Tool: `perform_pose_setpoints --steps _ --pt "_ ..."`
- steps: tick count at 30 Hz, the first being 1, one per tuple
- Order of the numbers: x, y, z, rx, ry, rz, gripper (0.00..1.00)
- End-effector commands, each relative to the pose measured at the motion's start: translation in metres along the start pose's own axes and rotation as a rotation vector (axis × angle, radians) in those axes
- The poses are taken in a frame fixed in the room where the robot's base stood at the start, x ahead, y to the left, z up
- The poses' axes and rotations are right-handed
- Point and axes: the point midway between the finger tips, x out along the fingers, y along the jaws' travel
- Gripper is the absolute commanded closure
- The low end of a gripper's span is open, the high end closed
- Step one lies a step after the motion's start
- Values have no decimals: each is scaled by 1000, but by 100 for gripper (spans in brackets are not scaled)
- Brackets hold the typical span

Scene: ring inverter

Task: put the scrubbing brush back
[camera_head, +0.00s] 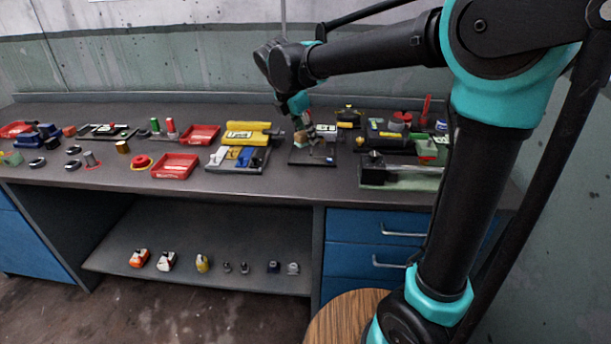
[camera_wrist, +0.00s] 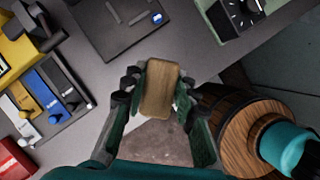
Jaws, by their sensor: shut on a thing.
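My gripper (camera_wrist: 159,92) is shut on the scrubbing brush, a tan wooden block (camera_wrist: 160,85) gripped between its two fingers. In the head view, my gripper (camera_head: 301,121) hangs over the workbench, and the brush (camera_head: 301,138) shows small and partly blurred with other shapes below it. A dark flat tray (camera_head: 325,160) lies on the bench under that area. The same tray (camera_wrist: 100,40) shows beyond the brush in the wrist view, with a small blue mark on it. The brush's underside is hidden, and I cannot tell its height above the bench.
Left of the dark tray stand a yellow device (camera_head: 245,134) and a tray with grey, blue and yellow items (camera_head: 215,170). A green-grey machine (camera_head: 405,180) stands to the right. Red bins (camera_head: 175,167) and small parts fill the bench's left. Bare bench (camera_head: 290,190) runs along the front edge.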

Motion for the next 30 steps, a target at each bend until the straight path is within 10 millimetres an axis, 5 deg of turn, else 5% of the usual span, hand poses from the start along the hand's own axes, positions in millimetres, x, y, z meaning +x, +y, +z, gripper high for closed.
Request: perform_pose_setpoints --steps 12,30 --pt "84 0 -35 1 0 0 100" --pt "128 -1 -54 1 0 0 100"
